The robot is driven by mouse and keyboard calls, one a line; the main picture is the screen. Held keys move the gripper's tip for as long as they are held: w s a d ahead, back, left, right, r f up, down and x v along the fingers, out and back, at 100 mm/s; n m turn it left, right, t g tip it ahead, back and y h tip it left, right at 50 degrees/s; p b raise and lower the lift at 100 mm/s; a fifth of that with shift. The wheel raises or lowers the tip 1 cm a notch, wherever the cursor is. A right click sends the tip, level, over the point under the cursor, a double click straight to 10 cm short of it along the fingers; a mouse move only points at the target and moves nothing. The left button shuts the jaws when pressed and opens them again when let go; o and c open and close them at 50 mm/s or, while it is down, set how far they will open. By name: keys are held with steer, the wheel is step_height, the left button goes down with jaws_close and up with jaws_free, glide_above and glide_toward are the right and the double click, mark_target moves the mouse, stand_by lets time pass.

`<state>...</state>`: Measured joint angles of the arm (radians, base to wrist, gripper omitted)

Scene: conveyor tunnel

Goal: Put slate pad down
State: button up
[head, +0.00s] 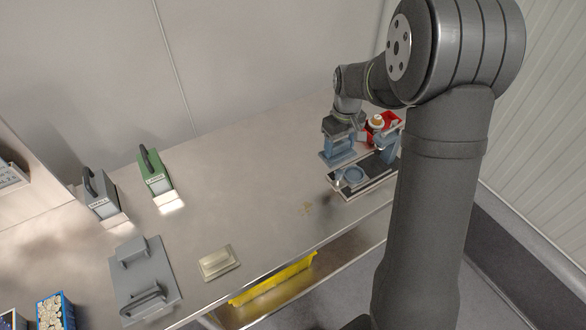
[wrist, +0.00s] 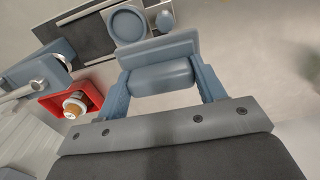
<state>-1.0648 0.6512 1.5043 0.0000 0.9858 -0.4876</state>
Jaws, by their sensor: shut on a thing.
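The slate pad (wrist: 160,76) is a blue-grey piece. In the wrist view its rounded body lies between the two fingers of my gripper (wrist: 162,90), with a flat plate on its far side. My gripper (head: 339,146) is shut on it and points down near the back right of the bench in the head view. A dark-topped stand (head: 378,176) is just right of and below it, bearing a round blue dish (head: 352,175). The dish is also beyond the pad in the wrist view (wrist: 127,24). I cannot tell whether the pad touches anything below.
A red box (head: 393,118) with an orange-and-white bottle (head: 376,121) stands behind the stand. A green handled block (head: 154,172), a grey handled block (head: 100,200), a grey plate (head: 128,280) and a beige block (head: 218,262) are at left. The middle bench is clear.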

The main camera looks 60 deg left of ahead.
steer(key=s+a+f, duration=0.2)
steer(key=s+a, duration=0.1)
steer(key=s+a+f, duration=0.2)
steer(key=s+a, duration=0.1)
steer(key=a, duration=0.1)
steer(key=s+a+f, duration=0.2)
steer(key=s+a, duration=0.1)
steer(key=shift+a+f, duration=0.2)
steer(key=shift+f, duration=2.1)
steer(key=o, duration=1)
steer(key=shift+f, duration=0.15)
steer(key=shift+c, duration=0.2)
step_height(320, 180, up, 12)
